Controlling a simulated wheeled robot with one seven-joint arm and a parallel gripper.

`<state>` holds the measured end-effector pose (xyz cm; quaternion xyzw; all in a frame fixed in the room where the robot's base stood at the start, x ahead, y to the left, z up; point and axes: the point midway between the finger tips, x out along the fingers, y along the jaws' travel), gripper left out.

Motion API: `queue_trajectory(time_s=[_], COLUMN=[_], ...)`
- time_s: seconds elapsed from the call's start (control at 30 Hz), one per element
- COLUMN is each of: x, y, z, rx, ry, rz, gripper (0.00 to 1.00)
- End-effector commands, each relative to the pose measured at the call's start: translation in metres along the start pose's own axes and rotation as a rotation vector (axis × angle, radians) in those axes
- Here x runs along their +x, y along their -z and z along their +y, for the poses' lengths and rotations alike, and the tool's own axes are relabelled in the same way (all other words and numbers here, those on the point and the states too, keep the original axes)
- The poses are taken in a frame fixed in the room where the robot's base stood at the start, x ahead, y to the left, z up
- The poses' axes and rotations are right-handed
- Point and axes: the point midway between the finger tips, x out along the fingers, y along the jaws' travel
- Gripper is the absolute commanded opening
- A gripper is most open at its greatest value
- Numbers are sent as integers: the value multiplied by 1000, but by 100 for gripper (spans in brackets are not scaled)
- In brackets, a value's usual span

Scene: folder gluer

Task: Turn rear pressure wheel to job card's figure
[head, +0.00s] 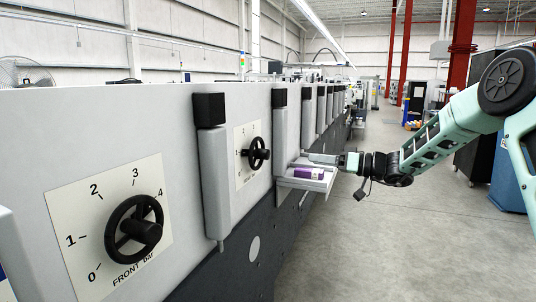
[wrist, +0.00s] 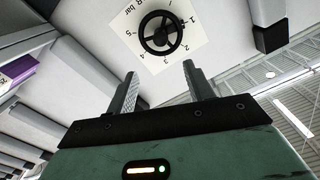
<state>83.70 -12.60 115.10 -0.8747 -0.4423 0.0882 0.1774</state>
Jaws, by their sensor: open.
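The rear pressure wheel (head: 259,154) is a small black handwheel on a pale scale plate (head: 243,138) on the machine's side. In the wrist view the wheel (wrist: 161,33) is ahead of my fingertips, near the top, over its plate (wrist: 193,40), whose figures are turned over. My gripper (head: 312,157) is to the right of the wheel in the head view, above a small shelf. In the wrist view my gripper (wrist: 160,70) is open and empty, its fingers apart from the wheel. The wheel's setting is too small to read surely. I cannot make out a job card.
The larger front wheel (head: 134,233) has a scale from 0 to 4. A grey upright guard (head: 214,180) and another (head: 280,130) flank the rear wheel. The shelf (head: 318,184) holds a purple-and-white item (head: 308,173). Open floor (head: 400,240) lies to the right.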

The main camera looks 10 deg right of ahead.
Motion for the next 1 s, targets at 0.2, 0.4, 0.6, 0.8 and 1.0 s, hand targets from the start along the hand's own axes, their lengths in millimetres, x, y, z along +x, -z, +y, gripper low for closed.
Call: queue_trajectory(time_s=[0.2,0.4,0.6,0.8,1.0], x=[46,88,126,150,158], y=[2,2,1,0,-1], z=[-3,-3,-3,-2,-2], rx=[2,2,2,2,2], ry=[5,5,4,2,2], rz=[-3,-3,-4,-3,-3], gripper=[52,52,52,52,52])
